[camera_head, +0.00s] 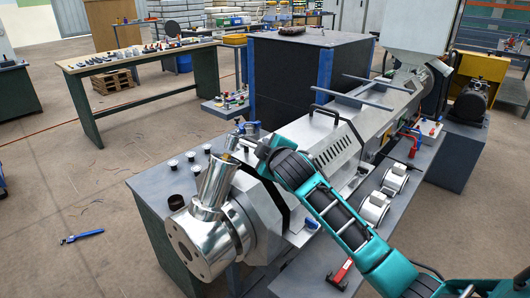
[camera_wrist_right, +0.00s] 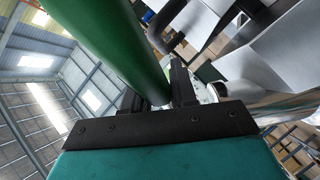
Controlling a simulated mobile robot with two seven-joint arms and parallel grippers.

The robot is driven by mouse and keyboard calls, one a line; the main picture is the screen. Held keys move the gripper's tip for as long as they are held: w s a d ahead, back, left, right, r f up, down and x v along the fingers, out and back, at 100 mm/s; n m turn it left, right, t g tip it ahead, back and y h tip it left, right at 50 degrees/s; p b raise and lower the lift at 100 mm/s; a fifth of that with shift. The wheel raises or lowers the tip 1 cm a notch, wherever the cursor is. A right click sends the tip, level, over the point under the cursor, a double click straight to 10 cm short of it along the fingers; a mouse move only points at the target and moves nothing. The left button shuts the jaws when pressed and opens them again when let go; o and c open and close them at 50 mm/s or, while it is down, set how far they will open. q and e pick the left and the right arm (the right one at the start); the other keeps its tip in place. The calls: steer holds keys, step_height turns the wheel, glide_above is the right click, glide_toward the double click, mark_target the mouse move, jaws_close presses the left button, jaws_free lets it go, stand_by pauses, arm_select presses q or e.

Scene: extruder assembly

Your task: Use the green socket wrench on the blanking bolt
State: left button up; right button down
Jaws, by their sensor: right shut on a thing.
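My right gripper (camera_head: 246,145) is above the shiny metal extruder head (camera_head: 210,240), close to the open top of its upright, slightly tilted cylindrical neck (camera_head: 214,186). In the right wrist view the dark fingers of this gripper (camera_wrist_right: 158,92) are shut on a thick green bar, the green socket wrench (camera_wrist_right: 112,42). The wrench runs from the fingers toward the upper left of that view. Its socket end is not clear in either view. I cannot make out the blanking bolt for certain. My left gripper is not in view.
The grey extruder housing with a black handle (camera_head: 322,112) stands behind my right arm. Several small round parts (camera_head: 190,156) sit on the bench (camera_head: 152,186) left of the neck. A blue wrench (camera_head: 82,237) lies on the floor. A wooden table (camera_head: 140,62) stands at the back left.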

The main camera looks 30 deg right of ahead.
steer(key=shift+d+r, duration=0.15)
steer(key=shift+r, duration=0.15)
steer(key=shift+w+d+r, duration=0.15)
steer(key=shift+d+r, duration=0.25)
steer(key=shift+r, duration=0.25)
steer(key=shift+w+d+r, duration=0.2)
steer(key=shift+d+r, duration=0.15)
steer(key=shift+r, duration=0.35)
steer(key=shift+w+d+r, duration=0.15)
steer(key=shift+d+r, duration=0.25)
steer(key=shift+r, duration=0.25)
